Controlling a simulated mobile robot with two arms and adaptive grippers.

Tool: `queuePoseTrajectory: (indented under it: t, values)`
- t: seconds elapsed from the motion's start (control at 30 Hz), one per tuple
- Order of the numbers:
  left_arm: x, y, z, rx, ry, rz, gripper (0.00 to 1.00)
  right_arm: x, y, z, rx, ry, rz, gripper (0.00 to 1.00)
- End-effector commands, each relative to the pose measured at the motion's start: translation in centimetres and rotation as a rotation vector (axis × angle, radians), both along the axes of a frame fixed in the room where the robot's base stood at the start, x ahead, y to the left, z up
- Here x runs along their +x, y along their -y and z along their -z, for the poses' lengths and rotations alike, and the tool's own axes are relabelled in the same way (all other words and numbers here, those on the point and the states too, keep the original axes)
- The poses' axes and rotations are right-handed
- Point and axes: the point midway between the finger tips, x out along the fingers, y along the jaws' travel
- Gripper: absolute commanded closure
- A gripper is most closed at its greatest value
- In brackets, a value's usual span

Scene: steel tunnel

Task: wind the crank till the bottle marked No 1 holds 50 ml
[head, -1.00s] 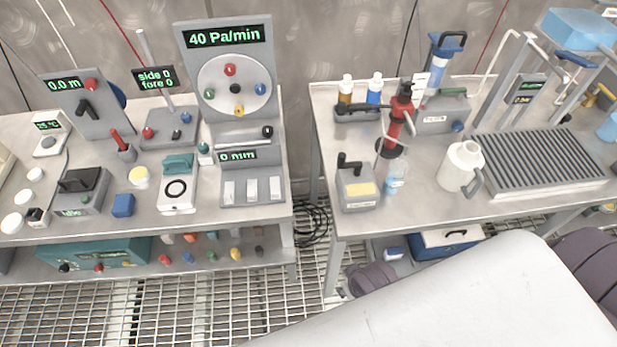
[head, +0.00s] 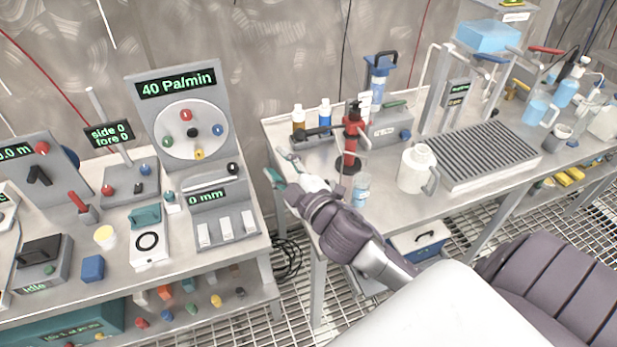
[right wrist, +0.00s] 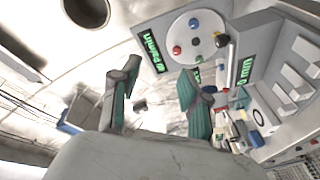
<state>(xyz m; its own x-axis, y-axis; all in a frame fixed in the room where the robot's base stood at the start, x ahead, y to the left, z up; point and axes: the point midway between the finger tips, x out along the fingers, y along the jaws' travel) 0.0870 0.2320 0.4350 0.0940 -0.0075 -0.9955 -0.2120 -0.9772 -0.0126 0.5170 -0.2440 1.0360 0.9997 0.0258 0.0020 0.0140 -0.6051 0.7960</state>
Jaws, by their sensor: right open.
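A small clear bottle with a pale blue tint (head: 361,190) stands on the right bench, in front of a red and black upright device (head: 352,140). Its mark and level are too small to read. My right gripper (head: 284,168) is over the left edge of this bench, left of the bottle, with its teal fingers apart and nothing between them. In the right wrist view the same gripper (right wrist: 157,97) is open and empty, facing the panels. My left gripper is not in view.
A white jug (head: 416,168) and a ribbed grey rack (head: 490,155) stand right of the bottle. A "40 Pa/min" panel (head: 180,115) stands on the left bench. A gap separates the benches.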

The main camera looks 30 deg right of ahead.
Motion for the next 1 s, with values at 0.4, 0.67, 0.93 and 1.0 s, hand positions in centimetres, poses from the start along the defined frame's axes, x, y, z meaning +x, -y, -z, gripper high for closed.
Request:
queuePoseTrajectory:
  t: [0.4, 0.67, 0.93, 1.0]
  values:
    - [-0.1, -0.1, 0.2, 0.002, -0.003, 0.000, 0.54, -1.9, -10.5, -10.2, -1.110, 0.683, -0.843, 0.54]
    - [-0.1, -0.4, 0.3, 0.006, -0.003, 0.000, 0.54, -2.5, -1.2, -3.8, -1.856, 0.411, -1.353, 0.54]
    - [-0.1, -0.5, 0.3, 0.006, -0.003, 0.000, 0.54, -3.2, 9.9, -3.6, -2.147, -0.038, -1.564, 0.54]
    - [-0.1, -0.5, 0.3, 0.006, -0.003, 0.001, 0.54, -3.3, 10.7, -3.5, -2.159, -0.076, -1.577, 0.54]
